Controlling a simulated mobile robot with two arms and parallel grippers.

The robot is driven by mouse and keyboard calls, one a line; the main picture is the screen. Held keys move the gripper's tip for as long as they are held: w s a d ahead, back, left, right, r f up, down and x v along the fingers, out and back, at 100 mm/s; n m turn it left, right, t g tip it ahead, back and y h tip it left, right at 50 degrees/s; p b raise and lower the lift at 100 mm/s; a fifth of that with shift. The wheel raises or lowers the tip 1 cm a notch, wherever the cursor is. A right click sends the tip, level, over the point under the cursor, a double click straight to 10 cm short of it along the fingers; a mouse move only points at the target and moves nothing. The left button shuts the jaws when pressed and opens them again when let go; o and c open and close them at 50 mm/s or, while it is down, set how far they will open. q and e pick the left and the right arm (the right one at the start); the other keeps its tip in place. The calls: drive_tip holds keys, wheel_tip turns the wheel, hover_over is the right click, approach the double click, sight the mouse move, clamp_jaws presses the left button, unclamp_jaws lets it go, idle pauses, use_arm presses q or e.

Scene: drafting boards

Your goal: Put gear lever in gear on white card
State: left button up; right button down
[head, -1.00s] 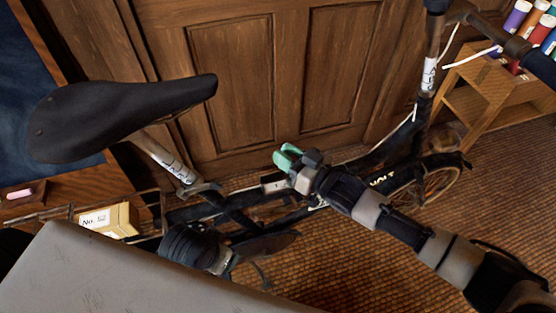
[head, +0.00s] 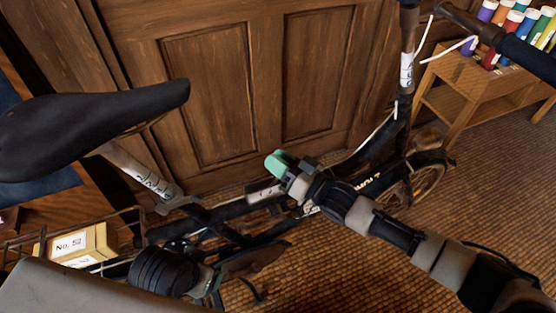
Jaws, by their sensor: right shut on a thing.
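My right gripper (head: 280,163), with teal fingertips, is at the frame of a dark bicycle (head: 230,210), in the middle of the head view. Its fingers are together, shut on the small gear lever, which the fingers and wrist hide. A small pale card-like plate (head: 264,194) sits on the bicycle frame just below the fingertips. I cannot read its marks or tell which gear the lever is in.
The black saddle (head: 90,120) is at left, the handlebar (head: 470,20) at upper right. A yellow box (head: 75,247) labelled No. 52 sits in a wire rack. A wooden shelf (head: 470,95) holds coloured tubes. A panelled wooden wall (head: 205,95) stands close behind.

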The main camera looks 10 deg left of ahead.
drive_tip(key=c, duration=0.9)
unclamp_jaws()
drive_tip(key=p+v, duration=0.1)
drive_tip(key=v, duration=1)
drive_tip(key=shift+a, duration=0.1)
